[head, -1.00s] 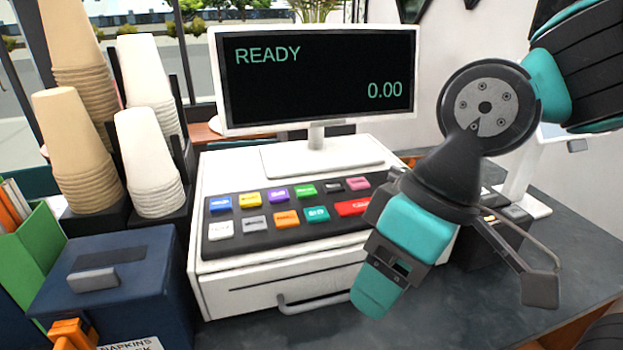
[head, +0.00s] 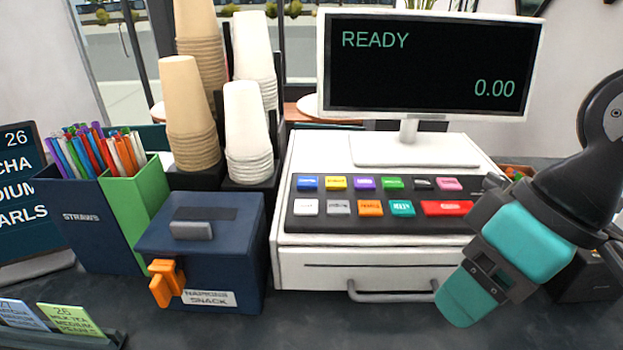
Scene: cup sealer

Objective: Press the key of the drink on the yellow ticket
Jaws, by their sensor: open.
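The yellow-green ticket (head: 75,320) stands in a dark holder at the bottom left. It shows a number that looks like 26 and small text that seems to read milk tea, medium, pearls. The key panel (head: 300,226) lies on the white register. Its back row has blue (head: 307,183), yellow (head: 336,183), purple, green, dark and pink keys. Its front row has white, grey, orange, teal and a wide red key (head: 447,208). The key labels are too small to read surely. My gripper (head: 535,285) is open and empty at the right, in front of the register, touching no key.
The screen (head: 430,70) reads READY and 0.00. A pale blue ticket (head: 22,314) stands beside the yellow one. A napkin box (head: 205,240), straw bins (head: 75,225), cup stacks (head: 247,130) and a dark order board (head: 15,200) fill the left.

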